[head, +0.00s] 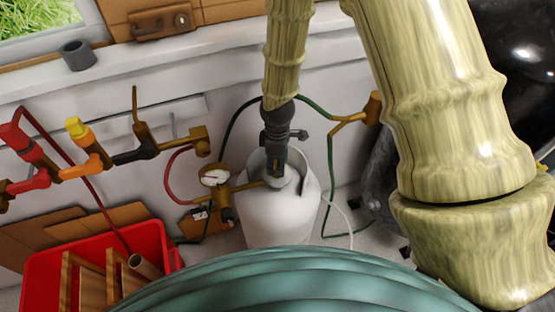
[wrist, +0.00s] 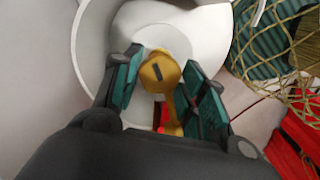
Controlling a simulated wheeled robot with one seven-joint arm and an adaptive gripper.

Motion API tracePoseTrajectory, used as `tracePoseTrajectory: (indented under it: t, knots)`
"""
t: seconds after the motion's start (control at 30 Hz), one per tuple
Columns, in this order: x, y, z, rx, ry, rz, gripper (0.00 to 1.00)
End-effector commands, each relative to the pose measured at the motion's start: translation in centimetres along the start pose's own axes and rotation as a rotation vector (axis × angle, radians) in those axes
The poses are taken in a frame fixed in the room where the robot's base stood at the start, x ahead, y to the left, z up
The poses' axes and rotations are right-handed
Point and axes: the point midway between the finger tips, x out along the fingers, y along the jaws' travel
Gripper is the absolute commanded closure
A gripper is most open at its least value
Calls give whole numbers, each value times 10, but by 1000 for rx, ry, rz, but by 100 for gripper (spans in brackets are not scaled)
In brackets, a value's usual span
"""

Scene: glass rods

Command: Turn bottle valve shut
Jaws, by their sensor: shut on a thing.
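A white gas bottle (head: 279,215) stands upright on the floor against the white wall. In the wrist view its white collar (wrist: 92,45) curves around a brass valve (wrist: 160,70) with a dark slot on its top. My gripper (wrist: 158,90) points down into the collar, with one green-padded finger on each side of the valve, shut on it. In the head view my dark gripper (head: 276,150) is over the bottle's top and hides most of the valve.
A brass regulator with a round gauge (head: 214,176) sits left of the bottle. Hoses run behind it. A red crate (head: 40,285) stands at lower left, and torches hang on the wall. A rounded teal thing (head: 300,285) fills the bottom foreground.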

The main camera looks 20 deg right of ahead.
Motion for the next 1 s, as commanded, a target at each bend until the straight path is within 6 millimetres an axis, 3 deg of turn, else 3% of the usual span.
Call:
tracePoseTrajectory:
  t: [0.73,0.77,0.8,0.87,1.0]
  knots:
    - [0,0,0,87,1,0,82]
    - [0,0,0,87,1,0,53]
    - [0,0,0,87,1,0,46]
    - [0,0,0,86,1,0,37]
    - [0,0,0,86,0,0,37]
